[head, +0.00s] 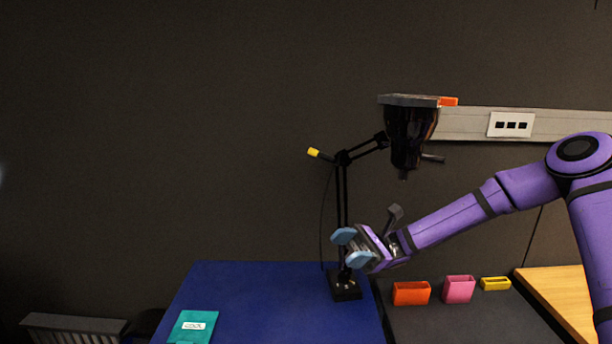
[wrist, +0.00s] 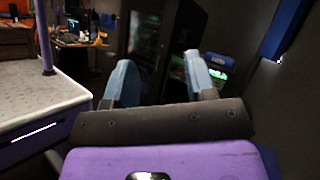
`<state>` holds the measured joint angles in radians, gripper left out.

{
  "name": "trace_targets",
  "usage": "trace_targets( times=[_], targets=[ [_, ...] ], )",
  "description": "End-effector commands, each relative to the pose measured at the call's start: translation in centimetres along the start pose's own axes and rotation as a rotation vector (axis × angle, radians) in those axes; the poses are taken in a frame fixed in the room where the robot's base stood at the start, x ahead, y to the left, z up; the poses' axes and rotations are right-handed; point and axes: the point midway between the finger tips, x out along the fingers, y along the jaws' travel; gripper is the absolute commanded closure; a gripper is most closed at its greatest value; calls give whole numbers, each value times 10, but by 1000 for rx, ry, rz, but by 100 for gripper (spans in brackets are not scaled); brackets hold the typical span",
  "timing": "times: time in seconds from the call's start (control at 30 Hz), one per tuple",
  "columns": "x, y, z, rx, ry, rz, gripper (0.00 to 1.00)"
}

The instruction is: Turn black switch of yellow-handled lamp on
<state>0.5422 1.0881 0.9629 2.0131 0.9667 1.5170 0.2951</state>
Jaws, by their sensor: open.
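The black lamp stands on the blue table top, with its base (head: 345,291) near the table's right edge. Its yellow handle (head: 313,152) sticks out at the upper left of the thin jointed arm. What looks like its dark head (head: 408,130) hangs at the upper right. I cannot make out the black switch. My gripper (head: 350,248) is open and overlaps the lower post, just above the base; I cannot tell whether it touches. The wrist view shows both light blue fingers (wrist: 162,80) apart with nothing between them, and no lamp.
The blue table (head: 260,295) carries a teal packet (head: 192,327) at front left. Orange (head: 411,293), pink (head: 458,289) and yellow (head: 495,283) containers stand on a dark surface to the right. A wall rail holds a socket panel (head: 510,124). The table's middle is clear.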

Motion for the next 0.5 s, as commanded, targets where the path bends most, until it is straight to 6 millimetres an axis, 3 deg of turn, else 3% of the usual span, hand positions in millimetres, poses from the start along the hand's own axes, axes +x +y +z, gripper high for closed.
trace_targets(
  times=[0.2,0.5],
  targets=[
    [20,28,-5,17,252,177,50],
    [26,64,4,4,579,401,50]
  ],
)
